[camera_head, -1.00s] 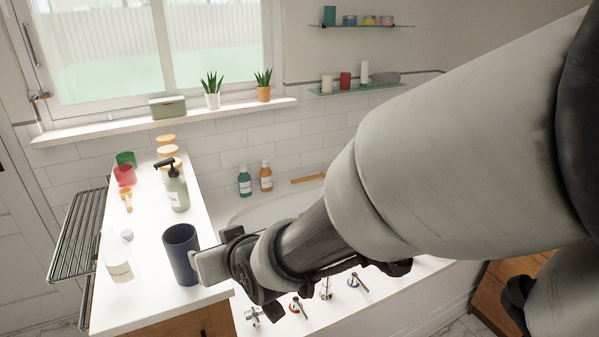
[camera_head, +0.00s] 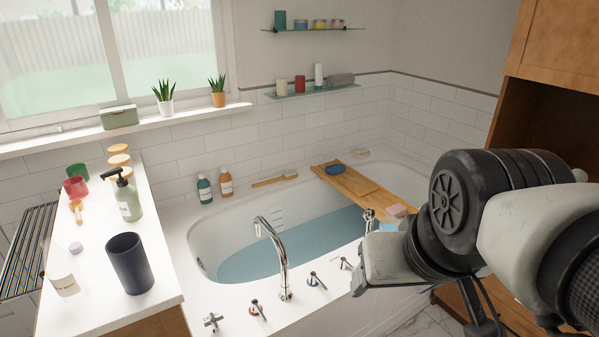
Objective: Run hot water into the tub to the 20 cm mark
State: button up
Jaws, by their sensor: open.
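The white tub (camera_head: 205,245) stands along the tiled wall with bluish water (camera_head: 250,262) in it. Pale scale lines (camera_head: 278,215) show on its far inner wall; their figures are too small to read. A chrome curved spout (camera_head: 277,250) rises from the near rim, with no clear stream under it. Along that rim are a cross handle (camera_head: 212,321), a lever with a red ring (camera_head: 257,310) and two more levers, a middle one (camera_head: 315,281) and a right one (camera_head: 346,263). My gripper (camera_head: 368,264) is open, just right of the right lever, apparently empty; its fingertips are partly hidden.
A wooden bath tray (camera_head: 360,187) crosses the tub's far right end. A white counter (camera_head: 160,275) at left holds a dark cup (camera_head: 129,263), a pump bottle (camera_head: 126,198) and jars. A wooden cabinet (camera_head: 562,45) stands at right.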

aim_at(256, 308)
jog(key=u, duration=0.75)
jog(key=i+j+z, duration=0.15)
jog(key=j+z, duration=0.1)
jog(key=j, duration=0.15)
jog(key=l+z, duration=0.1)
jog(key=z, duration=0.9)
jog(key=i+j+z, duration=0.15)
jog(key=i+j, duration=0.05)
jog(key=j, duration=0.05)
